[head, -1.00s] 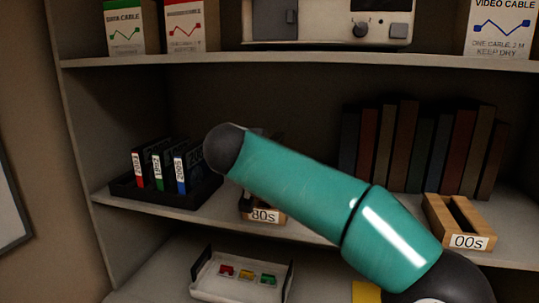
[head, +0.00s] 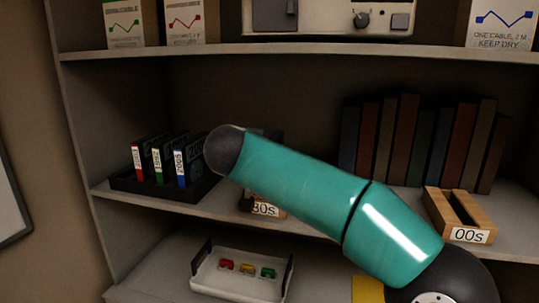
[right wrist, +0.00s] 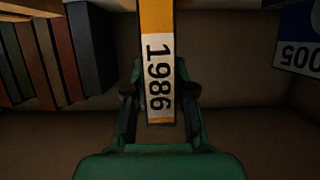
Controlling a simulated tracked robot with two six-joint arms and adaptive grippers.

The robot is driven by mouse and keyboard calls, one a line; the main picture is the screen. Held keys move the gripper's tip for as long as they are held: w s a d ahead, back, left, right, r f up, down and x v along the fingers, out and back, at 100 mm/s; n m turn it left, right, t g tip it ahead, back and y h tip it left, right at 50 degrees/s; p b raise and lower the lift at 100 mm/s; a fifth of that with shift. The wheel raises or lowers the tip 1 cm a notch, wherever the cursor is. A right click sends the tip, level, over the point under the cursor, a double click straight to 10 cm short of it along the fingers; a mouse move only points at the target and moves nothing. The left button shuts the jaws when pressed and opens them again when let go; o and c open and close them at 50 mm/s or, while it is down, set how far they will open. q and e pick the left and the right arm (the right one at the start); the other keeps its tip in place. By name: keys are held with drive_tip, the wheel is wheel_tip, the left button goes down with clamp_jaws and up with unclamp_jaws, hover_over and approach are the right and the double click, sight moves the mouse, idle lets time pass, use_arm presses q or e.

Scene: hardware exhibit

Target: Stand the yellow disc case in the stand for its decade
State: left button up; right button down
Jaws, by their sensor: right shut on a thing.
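The yellow disc case (right wrist: 158,20), with a white label reading 1986, is between the fingers of my right gripper (right wrist: 160,105) in the right wrist view. The gripper is shut on it. In the head view my right arm hides the gripper and the case. The wooden 80s stand (head: 264,209) is on the middle shelf, partly hidden behind my arm; its slot does not show. The wooden 00s stand (head: 460,220) is at the right of that shelf, its slot empty. My left gripper is not in view.
A black rack (head: 125,184) at the shelf's left holds several cases, one labelled 2005 (head: 180,168). A row of books (head: 418,142) stands at the back right. Below is a white tray (head: 240,286) with small coloured pieces. The upper shelf (head: 230,50) is overhead.

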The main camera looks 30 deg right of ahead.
drive_tip(key=shift+f+b, duration=0.3)
drive_tip(key=shift+f, duration=0.35)
drive_tip(key=c, duration=0.9)
unclamp_jaws()
drive_tip(key=s+a, duration=0.2)
drive_tip(key=a, duration=0.1)
drive_tip(key=s+a, duration=0.3)
drive_tip(key=shift+s, duration=0.15)
